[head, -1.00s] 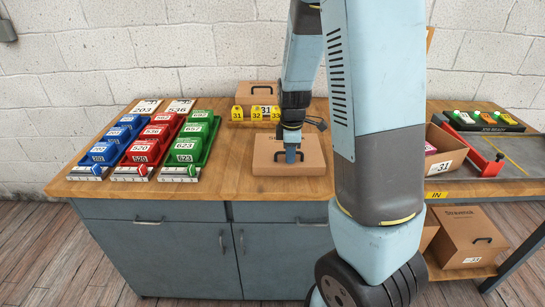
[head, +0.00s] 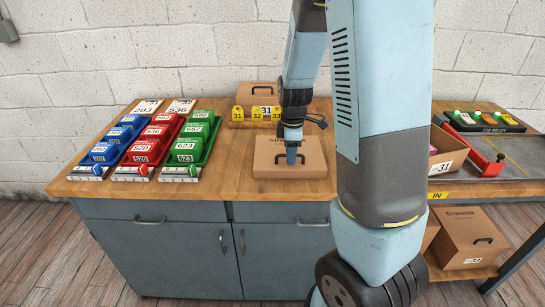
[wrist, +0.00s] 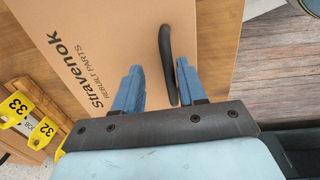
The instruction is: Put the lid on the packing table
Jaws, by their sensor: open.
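A flat brown cardboard lid (head: 270,165) with a dark handle lies on the wooden-topped bench (head: 225,185). My gripper (head: 291,158) is over the lid, pointing down. In the wrist view its two blue fingers (wrist: 158,72) are open, one on each side of the black handle (wrist: 168,60). The handle lies nearer the right finger. Whether a finger touches it I cannot tell. In the head view my gripper hides part of the handle.
Blue, red and green bins (head: 150,140) fill the bench's left. At right, partly behind my arm, an open carton (head: 447,150) stands on another table (head: 500,185); a lidded box (head: 465,240) is below.

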